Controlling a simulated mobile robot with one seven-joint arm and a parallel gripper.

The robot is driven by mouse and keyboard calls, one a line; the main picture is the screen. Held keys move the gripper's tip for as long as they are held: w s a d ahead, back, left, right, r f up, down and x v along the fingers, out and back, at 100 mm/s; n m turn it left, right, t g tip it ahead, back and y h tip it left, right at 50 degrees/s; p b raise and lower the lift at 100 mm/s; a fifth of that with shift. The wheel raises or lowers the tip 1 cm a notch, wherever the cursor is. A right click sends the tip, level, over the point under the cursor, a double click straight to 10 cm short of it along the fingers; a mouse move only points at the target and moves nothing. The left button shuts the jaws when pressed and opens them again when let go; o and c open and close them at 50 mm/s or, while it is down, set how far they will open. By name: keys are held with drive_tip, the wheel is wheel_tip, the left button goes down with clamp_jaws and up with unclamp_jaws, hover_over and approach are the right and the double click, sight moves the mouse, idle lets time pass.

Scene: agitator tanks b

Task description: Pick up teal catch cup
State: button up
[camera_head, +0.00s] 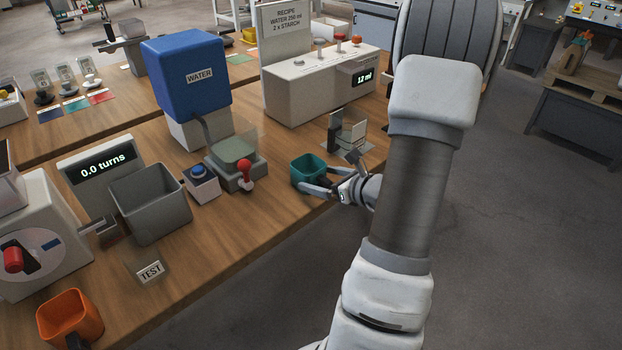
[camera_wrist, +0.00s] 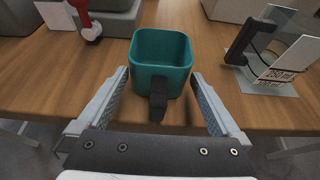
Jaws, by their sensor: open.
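The teal catch cup (camera_head: 308,170) is a small square open-topped cup standing upright on the wooden table near its front edge. In the wrist view the cup (camera_wrist: 161,50) is straight ahead, with a dark handle (camera_wrist: 158,98) pointing towards me. My gripper (camera_head: 318,188) is open, with its fingers reaching towards the cup from the table's edge. In the wrist view the fingers of my gripper (camera_wrist: 161,88) lie to the left and right of the handle and the cup's near part. I cannot tell whether either finger touches the cup.
A clear stand with labelled plates (camera_head: 349,133) is close on the right. A grey bin (camera_head: 151,203) and an orange cup (camera_head: 70,318) are further left.

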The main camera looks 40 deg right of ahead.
sight(318, 178)
drive_tip(key=x, duration=0.4)
drive_tip(key=c, duration=1)
